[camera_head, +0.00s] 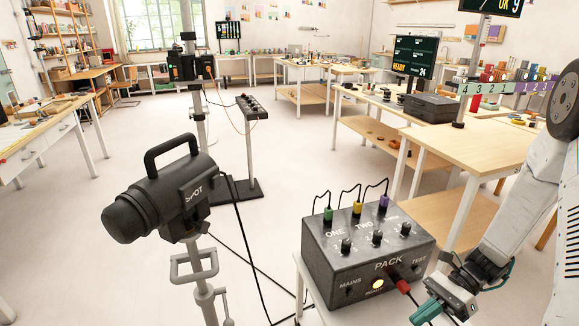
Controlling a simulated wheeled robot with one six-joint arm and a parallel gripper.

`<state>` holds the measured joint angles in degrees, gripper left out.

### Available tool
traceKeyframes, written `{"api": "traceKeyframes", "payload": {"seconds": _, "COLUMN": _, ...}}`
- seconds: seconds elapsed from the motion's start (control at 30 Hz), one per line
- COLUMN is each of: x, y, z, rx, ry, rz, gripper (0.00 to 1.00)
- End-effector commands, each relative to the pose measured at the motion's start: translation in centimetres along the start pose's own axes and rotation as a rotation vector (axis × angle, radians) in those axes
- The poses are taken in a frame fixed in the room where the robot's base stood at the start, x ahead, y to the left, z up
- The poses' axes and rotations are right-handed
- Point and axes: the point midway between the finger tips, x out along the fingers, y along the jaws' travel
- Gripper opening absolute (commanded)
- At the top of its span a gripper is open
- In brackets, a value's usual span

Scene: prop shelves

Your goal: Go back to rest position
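My gripper (428,312) is at the lower right, just to the right of a dark grey box marked PACK (345,262). Teal finger parts show, but their tips are partly out of view or hidden, so I cannot tell how far apart they are. My pale arm comes in from the right edge.
The box stands on a small white stand. A black spotlight (165,195) on a grey stand is at the left. A wooden bench (475,145) is behind my arm. Dark cables lie on the floor between spotlight and box. The floor at the middle left is clear.

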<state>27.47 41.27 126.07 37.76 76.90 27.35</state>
Motion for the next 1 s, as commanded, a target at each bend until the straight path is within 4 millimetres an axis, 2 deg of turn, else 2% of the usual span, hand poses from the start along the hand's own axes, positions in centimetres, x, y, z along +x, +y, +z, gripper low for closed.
{"api": "traceKeyframes", "payload": {"seconds": 0.03, "x": -0.5, "y": 0.9, "z": 1.7, "rx": -0.086, "ry": 0.064, "rz": 0.026, "gripper": 0.0}}
{"api": "traceKeyframes", "payload": {"seconds": 0.1, "x": -1.1, "y": 2.3, "z": 3.5, "rx": -0.2, "ry": 0.144, "rz": 0.068, "gripper": 0.0}}
{"api": "traceKeyframes", "payload": {"seconds": 0.4, "x": -2.7, "y": 8.0, "z": 10.1, "rx": -0.634, "ry": 0.473, "rz": 0.258, "gripper": 0.0}}
{"api": "traceKeyframes", "payload": {"seconds": 0.7, "x": -3.7, "y": 13.5, "z": 15.2, "rx": -0.98, "ry": 0.791, "rz": 0.433, "gripper": 0.0}}
{"api": "traceKeyframes", "payload": {"seconds": 1.0, "x": -3.8, "y": 18.3, "z": 19.4, "rx": -1.212, "ry": 1.1, "rz": 0.508, "gripper": 0.0}}
